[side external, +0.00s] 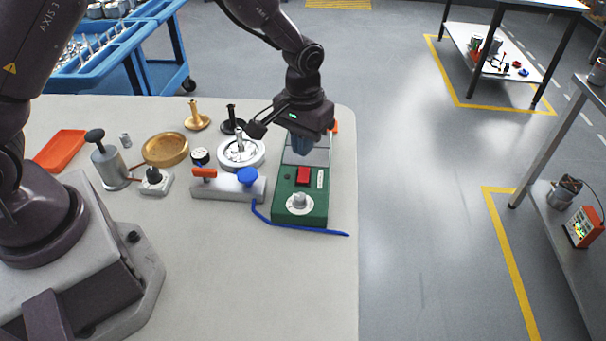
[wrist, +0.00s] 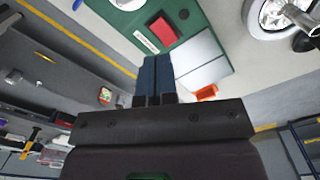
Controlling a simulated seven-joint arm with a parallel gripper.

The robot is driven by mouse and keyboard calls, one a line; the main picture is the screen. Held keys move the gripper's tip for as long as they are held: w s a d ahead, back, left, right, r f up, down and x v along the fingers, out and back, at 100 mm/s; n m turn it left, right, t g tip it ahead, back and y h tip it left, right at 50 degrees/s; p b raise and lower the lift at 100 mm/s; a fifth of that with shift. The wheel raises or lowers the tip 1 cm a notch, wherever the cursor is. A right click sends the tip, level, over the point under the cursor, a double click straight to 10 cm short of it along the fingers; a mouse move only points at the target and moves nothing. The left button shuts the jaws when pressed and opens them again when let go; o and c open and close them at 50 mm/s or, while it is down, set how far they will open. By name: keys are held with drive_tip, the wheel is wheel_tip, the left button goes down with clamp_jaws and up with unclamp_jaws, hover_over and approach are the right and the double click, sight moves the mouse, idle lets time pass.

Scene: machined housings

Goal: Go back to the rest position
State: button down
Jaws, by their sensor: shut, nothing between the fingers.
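My gripper (side external: 302,143) is above the far part of a green box (side external: 284,207) with a red switch (side external: 303,175), a grey knob (side external: 299,202) and a grey plate (side external: 318,157). In the wrist view my gripper's blue fingers (wrist: 157,62) are together with nothing between them. The green box (wrist: 211,20) lies beyond them, with its red switch (wrist: 162,30) and grey plate (wrist: 188,59). I cannot tell whether the fingertips touch the box.
Left of the box are a grey block with a blue knob (side external: 247,175) and orange lever (side external: 204,172), a silver handwheel (side external: 240,153), a brass dish (side external: 165,149) and a metal cylinder (side external: 110,168). A blue cord (side external: 310,231) lies in front. The table's front (side external: 260,290) is clear.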

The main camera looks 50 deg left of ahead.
drive_tip(key=shift+r, duration=0.15)
drive_tip(key=s+a+r+m+t, duration=0.1)
drive_tip(key=s+a+r+t, duration=0.1)
drive_tip(key=s+r, duration=0.9)
drive_tip(key=s+a+r+m+t, duration=0.2)
drive_tip(key=s+a+r+t, duration=0.1)
drive_tip(key=s+r, duration=0.8)
drive_tip(key=shift+s+a+r+t, duration=0.2)
drive_tip(key=shift+r+t, duration=0.1)
drive_tip(key=shift+r, duration=0.35)
